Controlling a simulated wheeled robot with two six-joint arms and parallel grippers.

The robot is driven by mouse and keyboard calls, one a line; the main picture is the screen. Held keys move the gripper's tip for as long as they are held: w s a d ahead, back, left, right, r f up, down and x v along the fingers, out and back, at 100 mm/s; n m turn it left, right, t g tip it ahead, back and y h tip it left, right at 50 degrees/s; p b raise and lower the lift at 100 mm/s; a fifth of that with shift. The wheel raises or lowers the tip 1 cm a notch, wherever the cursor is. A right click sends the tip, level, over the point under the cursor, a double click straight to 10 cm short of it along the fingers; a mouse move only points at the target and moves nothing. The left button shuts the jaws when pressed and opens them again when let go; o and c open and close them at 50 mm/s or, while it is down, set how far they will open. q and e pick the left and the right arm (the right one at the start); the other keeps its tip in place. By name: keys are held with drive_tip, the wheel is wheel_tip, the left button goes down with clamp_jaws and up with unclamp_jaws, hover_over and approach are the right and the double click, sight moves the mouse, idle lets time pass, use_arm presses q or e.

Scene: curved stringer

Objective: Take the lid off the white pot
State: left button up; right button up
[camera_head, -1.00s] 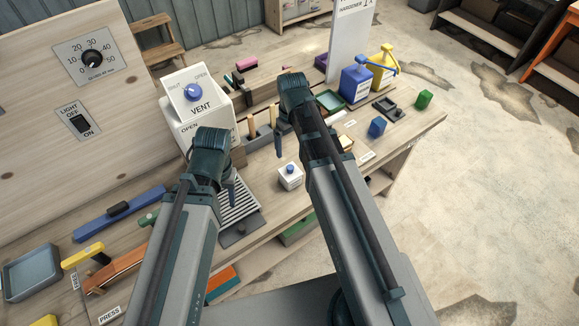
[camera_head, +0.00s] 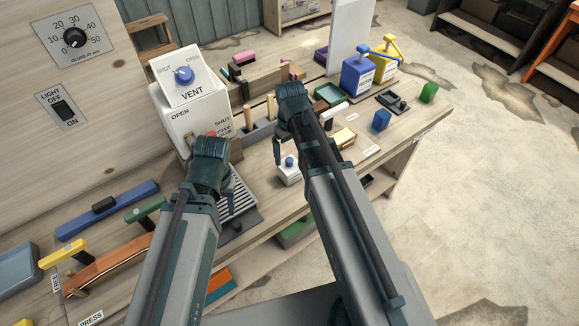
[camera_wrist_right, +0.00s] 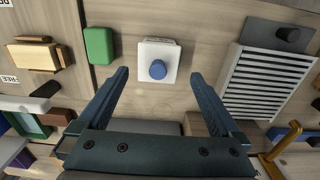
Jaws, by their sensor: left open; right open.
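The white pot (camera_head: 288,176) is a small white box with a blue knob (camera_head: 289,161) on its lid. It stands on the bench near the front edge, and the lid is on. In the right wrist view the white pot (camera_wrist_right: 155,50) is ahead of my right gripper (camera_wrist_right: 159,77), whose two fingers are spread apart and empty. The blue knob (camera_wrist_right: 158,69) shows between the fingertips, seemingly untouched. In the head view my right gripper (camera_head: 277,150) points down just behind and left of the pot. My left gripper (camera_head: 229,200) hangs over the ribbed plate, partly hidden by its wrist.
A ribbed metal plate (camera_head: 240,193) lies left of the pot. The white vent box (camera_head: 193,115) stands behind it. A green block (camera_wrist_right: 100,46) lies close beside the pot in the right wrist view. Blue (camera_head: 357,77) and yellow (camera_head: 385,66) containers stand at the back right.

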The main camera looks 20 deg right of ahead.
sight(289, 159)
use_arm(q)
drive_tip(key=shift+f+b, duration=2.6)
drive_tip(key=shift+f, duration=0.05)
use_arm(e)
drive_tip(key=shift+w+f, duration=0.25)
drive_tip(key=shift+f, duration=1.1)
drive_tip(key=shift+w+f, duration=0.25)
drive_tip(key=shift+f, duration=1.05)
drive_tip(key=shift+r, duration=0.1)
use_arm(q)
drive_tip(key=shift+r, duration=0.1)
use_arm(e)
drive_tip(key=c, duration=1.1)
